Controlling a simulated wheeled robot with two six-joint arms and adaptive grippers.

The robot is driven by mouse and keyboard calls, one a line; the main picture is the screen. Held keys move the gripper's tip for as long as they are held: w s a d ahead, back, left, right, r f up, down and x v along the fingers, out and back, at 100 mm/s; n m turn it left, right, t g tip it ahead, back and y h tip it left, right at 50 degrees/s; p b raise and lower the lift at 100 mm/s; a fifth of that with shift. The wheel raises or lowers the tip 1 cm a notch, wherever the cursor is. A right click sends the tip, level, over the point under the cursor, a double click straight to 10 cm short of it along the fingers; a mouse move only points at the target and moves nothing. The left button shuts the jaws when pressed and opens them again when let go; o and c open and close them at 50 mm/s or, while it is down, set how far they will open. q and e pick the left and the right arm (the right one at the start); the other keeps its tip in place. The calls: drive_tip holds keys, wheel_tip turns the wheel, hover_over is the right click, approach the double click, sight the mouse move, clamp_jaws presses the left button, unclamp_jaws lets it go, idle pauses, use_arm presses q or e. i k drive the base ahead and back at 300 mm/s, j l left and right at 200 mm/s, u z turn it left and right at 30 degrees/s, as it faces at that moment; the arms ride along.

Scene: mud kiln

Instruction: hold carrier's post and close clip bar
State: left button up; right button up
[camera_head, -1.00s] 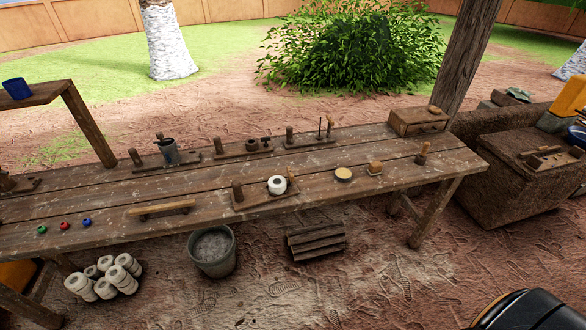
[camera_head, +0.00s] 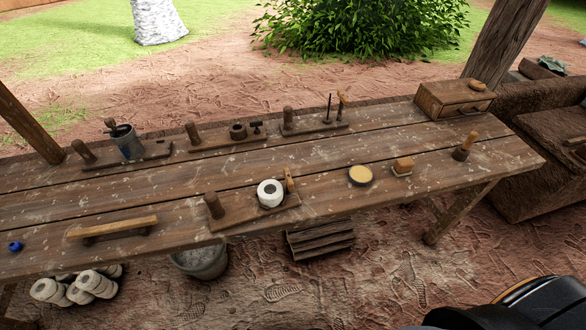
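Several wooden carriers with upright posts lie on the table. The nearest carrier (camera_head: 240,215) is a flat board at the table's front middle. Its thick round post (camera_head: 214,205) stands at the left end. A white ring-like piece with a dark centre (camera_head: 270,193) sits on its right part, beside a thin upright wooden piece (camera_head: 289,181). I cannot tell which part is the clip bar or how it stands. Neither gripper is in view.
The long wooden table (camera_head: 350,220) also bears a handled wooden bar (camera_head: 113,229), a yellow-topped disc (camera_head: 360,176), a small wooden block (camera_head: 403,166), a stamp-like tool (camera_head: 464,147) and a drawer box (camera_head: 455,99). A bucket (camera_head: 203,263) and stacked wood (camera_head: 320,240) stand below.

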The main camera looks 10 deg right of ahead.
sight(288, 178)
drive_tip(key=k+j, duration=0.1)
drive_tip(key=k, duration=1.1)
